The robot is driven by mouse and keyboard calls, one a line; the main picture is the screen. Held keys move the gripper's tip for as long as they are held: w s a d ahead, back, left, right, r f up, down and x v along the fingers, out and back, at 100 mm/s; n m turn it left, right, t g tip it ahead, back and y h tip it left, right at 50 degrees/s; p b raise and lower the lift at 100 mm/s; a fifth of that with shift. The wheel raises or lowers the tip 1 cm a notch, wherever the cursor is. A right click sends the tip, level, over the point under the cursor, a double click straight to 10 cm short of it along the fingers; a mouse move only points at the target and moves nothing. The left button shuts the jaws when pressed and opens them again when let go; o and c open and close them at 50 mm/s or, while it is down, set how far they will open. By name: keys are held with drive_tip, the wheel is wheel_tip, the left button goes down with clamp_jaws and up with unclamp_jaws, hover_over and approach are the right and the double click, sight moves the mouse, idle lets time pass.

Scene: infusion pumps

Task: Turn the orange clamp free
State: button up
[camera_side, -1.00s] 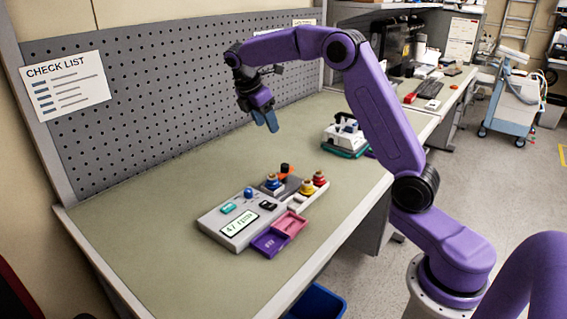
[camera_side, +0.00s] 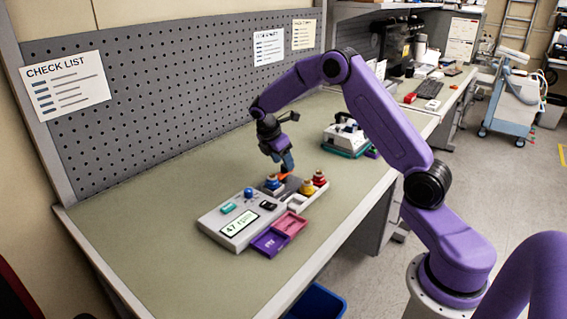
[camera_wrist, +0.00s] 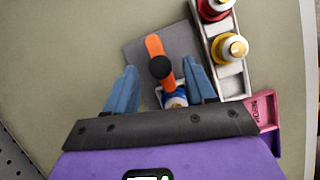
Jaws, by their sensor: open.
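The orange clamp (camera_wrist: 155,46) shows in the wrist view as an orange bar with a black round knob, above a grey plate. In the side view only a bit of the orange clamp (camera_side: 284,177) shows beneath my fingers. My gripper (camera_wrist: 163,82) is open, with one blue finger on each side of the clamp's bar and a gap to it. In the side view my gripper (camera_side: 288,163) points down over the far end of the pump. A blue and silver fitting (camera_wrist: 174,99) sits under the clamp's near end, partly hidden by the bar.
The pale pump body (camera_side: 225,233) has a display and buttons. Pink (camera_side: 291,224) and purple trays (camera_side: 270,242) lie in front. Another device (camera_side: 345,137) stands farther back; the bench left is clear.

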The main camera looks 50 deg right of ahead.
drive_tip(key=shift+x, duration=0.75)
clamp_jaws()
